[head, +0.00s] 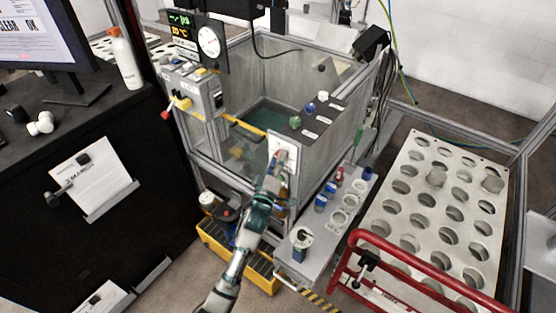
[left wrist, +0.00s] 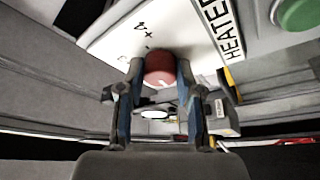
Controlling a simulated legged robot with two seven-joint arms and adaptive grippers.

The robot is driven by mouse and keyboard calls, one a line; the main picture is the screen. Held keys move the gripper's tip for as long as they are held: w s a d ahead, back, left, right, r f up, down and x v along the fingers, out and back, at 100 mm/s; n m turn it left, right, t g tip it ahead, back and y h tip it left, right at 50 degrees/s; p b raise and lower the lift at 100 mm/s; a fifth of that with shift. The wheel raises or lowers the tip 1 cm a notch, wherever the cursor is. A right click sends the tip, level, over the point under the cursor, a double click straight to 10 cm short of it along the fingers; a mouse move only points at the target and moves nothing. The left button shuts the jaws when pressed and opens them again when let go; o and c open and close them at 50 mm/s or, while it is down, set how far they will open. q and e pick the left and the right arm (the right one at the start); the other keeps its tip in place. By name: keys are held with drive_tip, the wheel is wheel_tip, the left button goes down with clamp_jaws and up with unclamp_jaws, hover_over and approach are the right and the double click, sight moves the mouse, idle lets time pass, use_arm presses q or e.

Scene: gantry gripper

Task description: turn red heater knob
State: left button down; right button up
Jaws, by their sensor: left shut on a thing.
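The red heater knob (left wrist: 160,69) sits on a white plate (left wrist: 135,35) marked HEATER in the left wrist view. In the head view the white plate (head: 291,150) is on the front corner of the clear-walled tank, and the knob is mostly hidden by my gripper. My left gripper (left wrist: 160,88) has one finger on each side of the knob and is shut on it. In the head view the left gripper (head: 277,168) reaches up to the plate from below. My right gripper is not in view.
A green button (left wrist: 298,12) is beside the HEATER label. A grey shelf (head: 318,228) with blue and red-topped containers is right of my arm. A perforated tray (head: 425,205) and red rail (head: 420,262) stand farther right. A yellow bin (head: 240,262) is below.

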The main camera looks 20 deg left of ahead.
use_arm(q)
drive_tip(key=shift+w+a+f+m+g+h+p, duration=0.15)
drive_tip(key=shift+m+g+h+p, duration=1.35)
drive_tip(key=shift+m, duration=3.75)
drive_tip(key=shift+s+a+m+g+h+p, duration=0.15)
drive_tip(key=shift+m+g+h+p, duration=0.35)
drive_tip(key=shift+m+h, duration=3.4)
drive_tip(key=shift+w+a+f+m+g+h+p, duration=0.15)
drive_tip(key=shift+m+g+h+p, duration=0.8)
drive_tip(key=shift+m, duration=5.7)
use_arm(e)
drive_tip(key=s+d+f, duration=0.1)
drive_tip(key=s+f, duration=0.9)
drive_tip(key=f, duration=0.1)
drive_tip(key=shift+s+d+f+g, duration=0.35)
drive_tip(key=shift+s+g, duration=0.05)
use_arm(q)
drive_tip(key=shift+y, duration=0.35)
